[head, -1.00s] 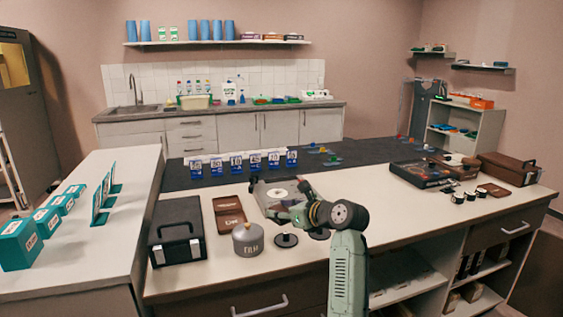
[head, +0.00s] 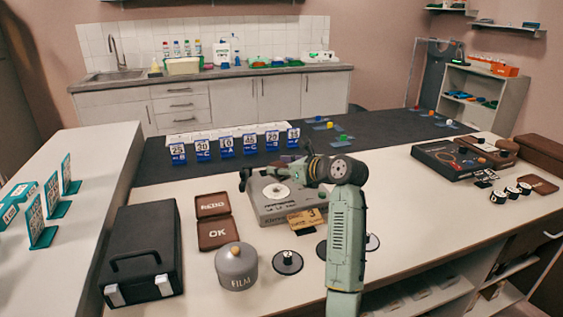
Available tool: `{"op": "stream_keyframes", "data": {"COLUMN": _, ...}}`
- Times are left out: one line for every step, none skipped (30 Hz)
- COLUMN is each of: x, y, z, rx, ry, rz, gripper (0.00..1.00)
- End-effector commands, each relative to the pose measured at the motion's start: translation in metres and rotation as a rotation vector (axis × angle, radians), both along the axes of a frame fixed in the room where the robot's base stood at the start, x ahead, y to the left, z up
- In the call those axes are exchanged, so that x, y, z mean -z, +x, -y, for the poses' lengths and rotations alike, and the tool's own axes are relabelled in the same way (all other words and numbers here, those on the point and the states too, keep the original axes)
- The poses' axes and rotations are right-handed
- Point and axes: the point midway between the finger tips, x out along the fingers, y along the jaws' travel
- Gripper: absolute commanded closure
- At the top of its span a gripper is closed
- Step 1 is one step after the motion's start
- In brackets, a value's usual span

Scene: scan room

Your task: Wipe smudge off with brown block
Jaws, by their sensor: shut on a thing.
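My gripper (head: 247,179) is at the left end of my bent arm, by the left back part of a grey flat device (head: 265,212) with a pale disc (head: 276,192) on top. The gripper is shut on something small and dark. Its colour and shape are too unclear to name it as the brown block. I cannot tell whether it touches the device. No smudge can be made out.
A black case (head: 143,250), a brown two-part tray (head: 218,232) marked REDO and OK, a grey FILM canister (head: 237,268) and a black reel (head: 287,262) stand near the device. Numbered blue cards (head: 226,139) line the back.

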Motion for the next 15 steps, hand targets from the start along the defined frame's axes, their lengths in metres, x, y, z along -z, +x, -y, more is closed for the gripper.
{"op": "stream_keyframes", "data": {"x": 0.002, "y": 0.000, "z": 0.000, "rx": 0.000, "ry": 0.001, "rz": -0.001, "gripper": 0.90}}
{"op": "stream_keyframes", "data": {"x": 0.004, "y": 0.000, "z": 0.000, "rx": 0.000, "ry": 0.001, "rz": -0.001, "gripper": 0.90}}
{"op": "stream_keyframes", "data": {"x": 0.006, "y": 0.000, "z": 0.001, "rx": 0.000, "ry": 0.000, "rz": -0.001, "gripper": 0.90}}
{"op": "stream_keyframes", "data": {"x": 0.008, "y": 0.000, "z": 0.001, "rx": 0.000, "ry": 0.000, "rz": -0.001, "gripper": 0.90}}
{"op": "stream_keyframes", "data": {"x": 0.010, "y": 0.000, "z": 0.001, "rx": 0.000, "ry": 0.000, "rz": -0.001, "gripper": 0.90}}
{"op": "stream_keyframes", "data": {"x": 0.014, "y": 0.000, "z": 0.001, "rx": 0.001, "ry": 0.000, "rz": -0.001, "gripper": 0.90}}
{"op": "stream_keyframes", "data": {"x": 0.016, "y": 0.000, "z": 0.001, "rx": 0.002, "ry": 0.000, "rz": -0.002, "gripper": 0.90}}
{"op": "stream_keyframes", "data": {"x": 0.019, "y": 0.000, "z": 0.001, "rx": 0.002, "ry": 0.000, "rz": -0.002, "gripper": 0.90}}
{"op": "stream_keyframes", "data": {"x": 0.023, "y": 0.000, "z": 0.001, "rx": 0.001, "ry": 0.001, "rz": -0.002, "gripper": 0.90}}
{"op": "stream_keyframes", "data": {"x": 0.026, "y": 0.000, "z": 0.001, "rx": 0.001, "ry": 0.001, "rz": -0.003, "gripper": 0.90}}
{"op": "stream_keyframes", "data": {"x": 0.030, "y": 0.000, "z": 0.001, "rx": 0.000, "ry": 0.002, "rz": -0.003, "gripper": 0.90}}
{"op": "stream_keyframes", "data": {"x": 0.034, "y": 0.000, "z": 0.000, "rx": 0.001, "ry": 0.001, "rz": -0.003, "gripper": 0.90}}
{"op": "stream_keyframes", "data": {"x": 0.037, "y": 0.000, "z": 0.000, "rx": 0.001, "ry": 0.001, "rz": -0.001, "gripper": 0.90}}
{"op": "stream_keyframes", "data": {"x": 0.040, "y": 0.000, "z": 0.000, "rx": 0.000, "ry": 0.001, "rz": -0.001, "gripper": 0.90}}
{"op": "stream_keyframes", "data": {"x": 0.044, "y": 0.000, "z": 0.001, "rx": 0.001, "ry": 0.001, "rz": -0.002, "gripper": 0.90}}
